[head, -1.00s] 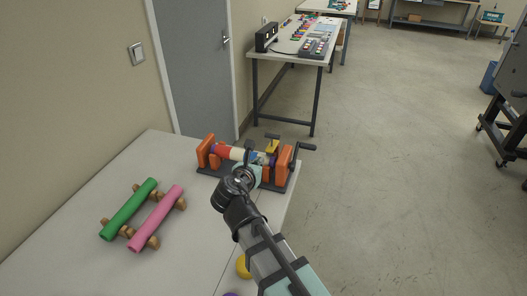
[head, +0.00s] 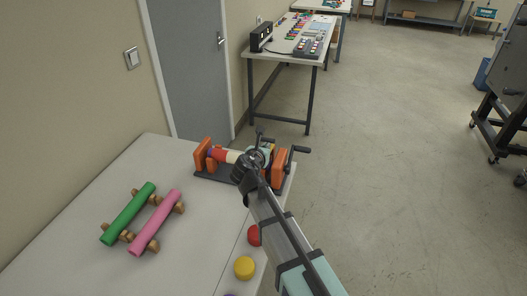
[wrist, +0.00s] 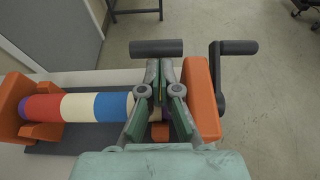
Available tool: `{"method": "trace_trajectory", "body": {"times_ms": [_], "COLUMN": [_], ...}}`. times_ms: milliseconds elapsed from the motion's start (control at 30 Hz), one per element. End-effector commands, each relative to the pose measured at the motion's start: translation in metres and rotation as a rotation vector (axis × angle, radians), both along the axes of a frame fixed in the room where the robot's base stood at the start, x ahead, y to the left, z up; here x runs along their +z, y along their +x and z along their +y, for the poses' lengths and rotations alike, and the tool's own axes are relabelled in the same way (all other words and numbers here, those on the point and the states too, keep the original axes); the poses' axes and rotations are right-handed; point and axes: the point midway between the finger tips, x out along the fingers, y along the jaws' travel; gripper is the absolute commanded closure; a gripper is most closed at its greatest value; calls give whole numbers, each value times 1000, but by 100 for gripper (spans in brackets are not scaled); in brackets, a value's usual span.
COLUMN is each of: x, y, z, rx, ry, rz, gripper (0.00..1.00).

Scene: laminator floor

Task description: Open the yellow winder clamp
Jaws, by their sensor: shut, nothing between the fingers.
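The winder (head: 203,157) stands at the far end of the white table, with orange end stands and a striped roll between them. The roll (wrist: 78,107) shows red, cream and blue bands in the wrist view. The yellow clamp is almost wholly hidden behind my arm and fingers. A dark crossbar (wrist: 157,48), which looks like the clamp's handle, lies just beyond my fingertips. My gripper (wrist: 166,72) is shut and empty, over the winder beside the right orange stand (wrist: 203,98). I cannot tell whether it touches the clamp.
A black crank handle (wrist: 238,47) sticks out right of the winder. Green (head: 129,212) and pink (head: 156,221) rolls lie on wooden cradles at the table's left. A yellow disc (head: 244,267) and red disc (head: 254,235) lie near my arm.

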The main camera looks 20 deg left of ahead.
Motion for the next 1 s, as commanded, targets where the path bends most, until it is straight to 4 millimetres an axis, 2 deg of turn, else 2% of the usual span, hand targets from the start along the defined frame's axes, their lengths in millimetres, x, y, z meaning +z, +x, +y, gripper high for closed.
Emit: {"method": "trace_trajectory", "body": {"times_ms": [1000], "x": [9], "y": [6], "z": [0], "rx": [0], "ry": [0], "rz": [0], "gripper": [100]}}
